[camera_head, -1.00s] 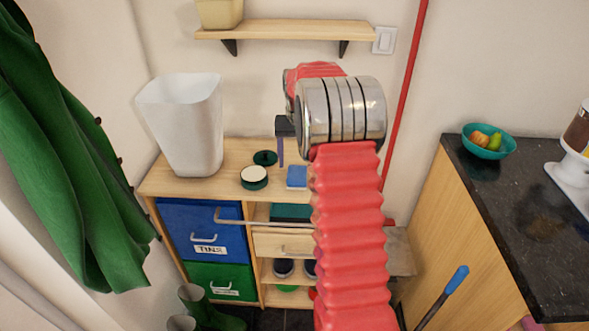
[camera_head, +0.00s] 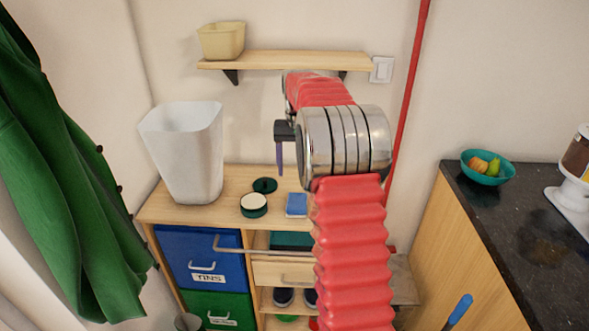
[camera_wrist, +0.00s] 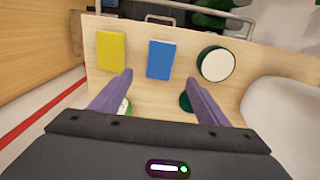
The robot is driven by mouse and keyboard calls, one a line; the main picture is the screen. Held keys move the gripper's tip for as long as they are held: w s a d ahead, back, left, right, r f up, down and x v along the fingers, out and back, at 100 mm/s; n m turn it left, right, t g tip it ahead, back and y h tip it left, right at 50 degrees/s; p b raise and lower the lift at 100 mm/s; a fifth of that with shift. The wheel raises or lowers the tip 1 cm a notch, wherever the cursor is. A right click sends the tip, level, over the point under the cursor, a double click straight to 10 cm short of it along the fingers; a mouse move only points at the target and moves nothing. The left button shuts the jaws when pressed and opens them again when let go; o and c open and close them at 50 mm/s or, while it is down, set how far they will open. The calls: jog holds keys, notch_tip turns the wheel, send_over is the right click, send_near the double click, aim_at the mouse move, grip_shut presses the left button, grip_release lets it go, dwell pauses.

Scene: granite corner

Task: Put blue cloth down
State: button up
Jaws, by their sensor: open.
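The blue cloth (camera_head: 296,204) lies flat on the wooden cabinet top (camera_head: 228,207), right of a round tin with a cream top (camera_head: 253,204). In the wrist view the blue cloth (camera_wrist: 161,59) lies between a yellow cloth (camera_wrist: 111,51) and the tin (camera_wrist: 216,64). My gripper (camera_head: 279,170) is above the cabinet top, with its purple fingers pointing down. In the wrist view the fingers (camera_wrist: 163,88) are spread apart with nothing between them, and the blue cloth is beyond their tips, apart from them.
A white bin (camera_head: 190,155) stands at the cabinet's left. A dark green lid (camera_head: 265,185) lies behind the tin. A shelf (camera_head: 290,60) with a cream tub (camera_head: 221,41) hangs above. A dark counter (camera_head: 530,220) with a fruit bowl (camera_head: 487,168) is at the right.

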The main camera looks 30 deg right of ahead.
jog(key=s+a+r+n+t, duration=0.1)
jog(key=s+a+r+n, duration=0.1)
jog(key=s+a+r, duration=0.6)
jog(key=s+a+r+n+t, duration=0.25)
jog(key=s+a, duration=0.25)
jog(key=a, duration=0.6)
jog(key=s+a+f+n+t, duration=0.1)
jog(key=s+a+f, duration=0.1)
jog(key=s+a, duration=0.3)
jog(key=s+a+f+n+t, duration=0.1)
jog(key=s+a, duration=0.4)
jog(key=s, duration=0.6)
notch_tip(320, 180, down, 2)
jog(key=shift+s+a+n, duration=0.35)
jog(key=shift+s+n, duration=0.05)
jog(key=shift+n, duration=0.05)
jog(key=shift+o, duration=0.5)
